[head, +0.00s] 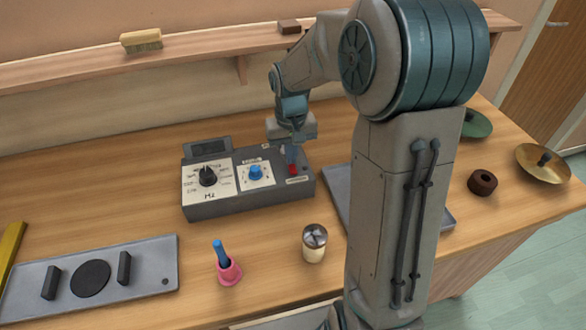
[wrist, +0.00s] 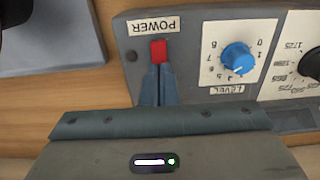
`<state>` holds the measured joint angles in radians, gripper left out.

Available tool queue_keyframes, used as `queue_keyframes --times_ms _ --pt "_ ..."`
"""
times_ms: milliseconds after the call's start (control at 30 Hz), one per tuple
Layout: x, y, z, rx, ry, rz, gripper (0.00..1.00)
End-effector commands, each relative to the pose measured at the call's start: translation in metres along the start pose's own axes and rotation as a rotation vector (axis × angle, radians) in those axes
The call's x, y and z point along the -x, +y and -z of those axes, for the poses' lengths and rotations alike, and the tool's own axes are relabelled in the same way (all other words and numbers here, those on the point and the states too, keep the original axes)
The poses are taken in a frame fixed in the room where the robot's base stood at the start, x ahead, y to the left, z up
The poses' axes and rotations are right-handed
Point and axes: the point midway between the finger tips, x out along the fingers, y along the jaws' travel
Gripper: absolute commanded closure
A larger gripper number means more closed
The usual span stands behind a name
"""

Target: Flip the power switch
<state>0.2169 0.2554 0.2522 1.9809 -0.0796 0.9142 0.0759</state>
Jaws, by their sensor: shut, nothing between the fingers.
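The power switch is a red rocker (head: 292,169) at the right end of a grey control box (head: 240,205). In the wrist view the red switch (wrist: 158,51) sits just below the POWER label (wrist: 152,26). My gripper (head: 291,160) is shut and empty, pointing down at the switch. In the wrist view its closed fingertips (wrist: 157,66) are at the switch's lower edge. I cannot tell whether they touch it. The switch's on or off position is not clear.
The box also carries a blue level knob (head: 255,173) and a black dial (head: 207,176). A pink cup with a blue handle (head: 229,270) and a metal-topped shaker (head: 314,243) stand in front. A grey tray (head: 342,201) lies right of the box.

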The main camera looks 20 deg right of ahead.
Motion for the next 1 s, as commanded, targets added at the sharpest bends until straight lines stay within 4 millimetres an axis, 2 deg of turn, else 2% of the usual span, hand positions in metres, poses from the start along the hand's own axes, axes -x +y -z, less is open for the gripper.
queue_keyframes --times_ms 600,767,1000 --pt "-0.010 0.000 0.000 0.000 -0.001 0.000 1.00" --pt "-0.007 0.000 0.000 0.000 -0.002 0.000 1.00" --pt "0.012 0.000 0.000 0.000 -0.001 0.000 1.00"
